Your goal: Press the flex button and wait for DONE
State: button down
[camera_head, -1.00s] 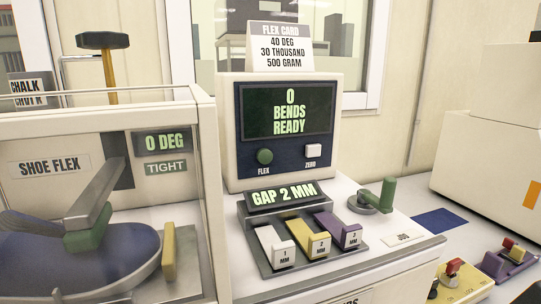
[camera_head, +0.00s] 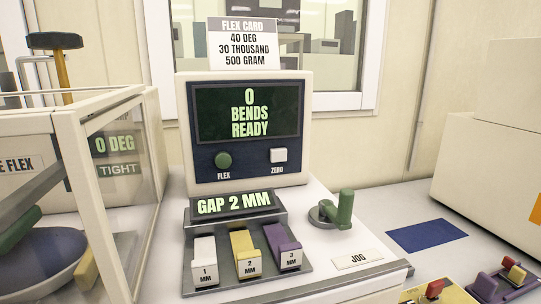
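The green round flex button (camera_head: 223,160) is on the dark panel of the control box (camera_head: 180,130), above the label FLEX. The screen (camera_head: 249,113) above it reads 0 BENDS READY. A white ZERO button (camera_head: 278,155) is to its right. A lower display (camera_head: 233,204) reads GAP 2 MM. On the left, behind the clear guard, small displays read 0 DEG (camera_head: 114,145) and TIGHT (camera_head: 118,169), and part of a blue shoe (camera_head: 45,262) shows. My gripper is not in view.
White, yellow and purple gap blocks (camera_head: 246,255) marked 1, 2 and 3 MM sit in front of the box. A green jog handle (camera_head: 345,208) stands to their right. A flex card (camera_head: 244,43) stands on top. A blue mat (camera_head: 427,236) lies at the right.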

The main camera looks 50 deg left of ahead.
aim_at(222, 160)
jog(key=k, duration=0.95)
jog(key=u, duration=1.05)
jog(key=i, duration=0.5)
jog(key=z, duration=0.05)
